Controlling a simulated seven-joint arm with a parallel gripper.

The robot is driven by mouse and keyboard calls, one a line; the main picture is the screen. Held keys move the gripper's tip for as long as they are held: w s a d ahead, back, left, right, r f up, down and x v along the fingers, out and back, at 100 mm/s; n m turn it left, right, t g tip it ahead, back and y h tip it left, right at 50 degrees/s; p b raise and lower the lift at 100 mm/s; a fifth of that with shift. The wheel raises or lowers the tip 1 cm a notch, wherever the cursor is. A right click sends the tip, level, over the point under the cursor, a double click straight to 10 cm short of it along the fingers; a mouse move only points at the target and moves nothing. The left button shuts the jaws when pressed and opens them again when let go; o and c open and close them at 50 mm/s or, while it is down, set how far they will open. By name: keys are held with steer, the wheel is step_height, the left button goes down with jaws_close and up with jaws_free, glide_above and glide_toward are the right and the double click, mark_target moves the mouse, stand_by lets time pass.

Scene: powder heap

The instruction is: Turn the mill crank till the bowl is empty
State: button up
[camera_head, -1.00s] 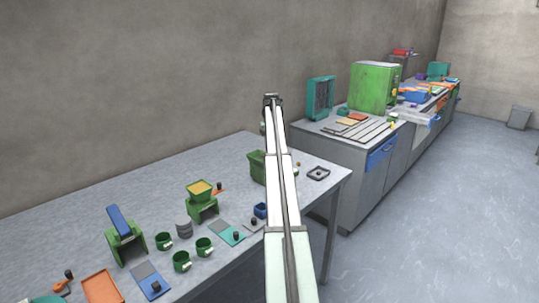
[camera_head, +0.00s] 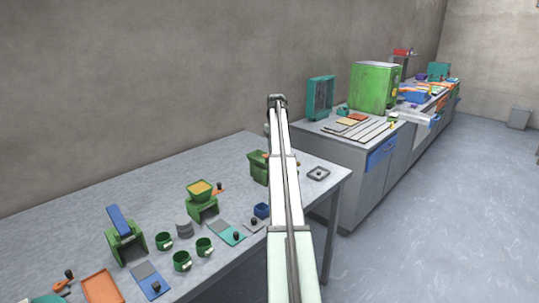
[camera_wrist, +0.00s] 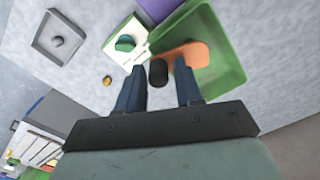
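In the wrist view my gripper (camera_wrist: 159,75) is open, with a finger on each side of a black knob (camera_wrist: 158,72). I cannot tell whether either finger touches it. An orange crank arm (camera_wrist: 190,53) runs beside the knob, over a green bowl (camera_wrist: 222,75) whose visible inside looks bare. In the head view a green mill (camera_head: 259,168) stands partly hidden behind my arm, and my gripper is hidden there. Another green mill (camera_head: 203,207) to its left has a bowl of yellow powder (camera_head: 200,188) and an orange crank (camera_head: 218,188).
A grey tray (camera_head: 318,173) lies near the table's right end. Green mugs (camera_head: 182,261), a teal board (camera_head: 226,233), a blue cup (camera_head: 261,210) and an orange tray (camera_head: 101,287) are on the table. A second counter with a green box (camera_head: 374,88) stands behind.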

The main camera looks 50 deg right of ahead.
steer(key=shift+o, duration=0.4)
steer(key=shift+r, duration=0.15)
steer(key=shift+r, duration=3.6)
